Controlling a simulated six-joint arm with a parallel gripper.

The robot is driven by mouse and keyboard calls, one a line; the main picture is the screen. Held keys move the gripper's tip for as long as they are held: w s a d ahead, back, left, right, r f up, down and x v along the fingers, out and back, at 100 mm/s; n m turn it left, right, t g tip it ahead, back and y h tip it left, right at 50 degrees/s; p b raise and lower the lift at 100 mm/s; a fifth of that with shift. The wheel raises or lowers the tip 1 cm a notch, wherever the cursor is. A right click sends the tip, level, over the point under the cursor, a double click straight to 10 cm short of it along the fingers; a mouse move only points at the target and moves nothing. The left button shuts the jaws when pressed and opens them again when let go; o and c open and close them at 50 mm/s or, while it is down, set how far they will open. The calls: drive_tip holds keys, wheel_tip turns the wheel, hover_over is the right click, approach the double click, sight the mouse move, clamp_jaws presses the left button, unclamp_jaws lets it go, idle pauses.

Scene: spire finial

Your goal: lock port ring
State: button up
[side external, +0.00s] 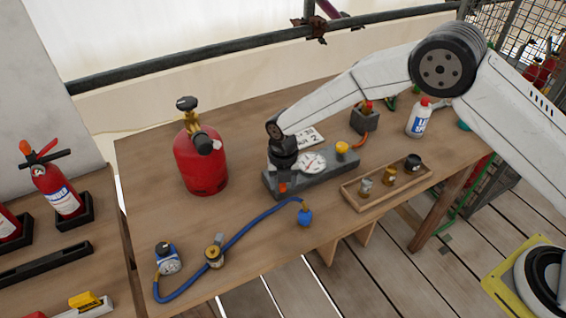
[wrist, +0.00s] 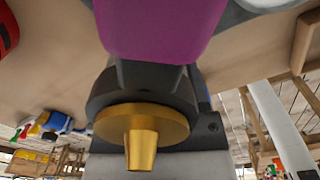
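In the side external view, my gripper (side external: 284,158) is a dark shape low over the left end of a grey block (side external: 327,177). The block carries a white round dial (side external: 312,162), a yellow knob (side external: 342,148) and a small orange spot (side external: 282,187). In the wrist view, a black ring-like part (wrist: 143,85) sits around or behind a gold disc (wrist: 150,120) with a gold stub (wrist: 141,152). A purple rounded part (wrist: 160,28) covers the top middle. Fingertips are not distinguishable, and I cannot tell whether they touch the black part.
A red cylinder (side external: 201,163) with a valve stands left of the block. A wooden tray (side external: 368,203) with silver, brass and black fittings lies to the right. A blue hose (side external: 245,231) curves across the front. A white bottle (side external: 419,118) stands at the right.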

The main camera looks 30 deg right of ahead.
sight(283, 185)
drive_tip(key=shift+r, duration=0.15)
drive_tip(key=shift+r, duration=3.75)
drive_tip(key=shift+s+d+r+m, duration=0.1)
drive_tip(key=shift+d+r+m, duration=0.1)
drive_tip(key=shift+d+m, duration=0.15)
drive_tip(key=s+d+r+m+t, duration=0.1)
drive_tip(key=s+d+r+m, duration=0.25)
drive_tip(key=d+m, duration=0.3)
drive_tip(key=s+d+r+m, duration=0.2)
drive_tip(key=s+d+m, duration=0.25)
drive_tip(key=m, duration=0.35)
drive_tip(key=s+d+m, duration=0.4)
drive_tip(key=s+m, duration=0.3)
drive_tip(key=m, duration=0.1)
drive_tip(key=s+d+r+m+t, duration=0.1)
drive_tip(key=s+d+m, duration=0.4)
drive_tip(key=m, duration=0.3)
drive_tip(key=shift+s+d+t, duration=0.25)
drive_tip(key=shift+s+t, duration=0.05)
drive_tip(key=shift+s, duration=0.6)
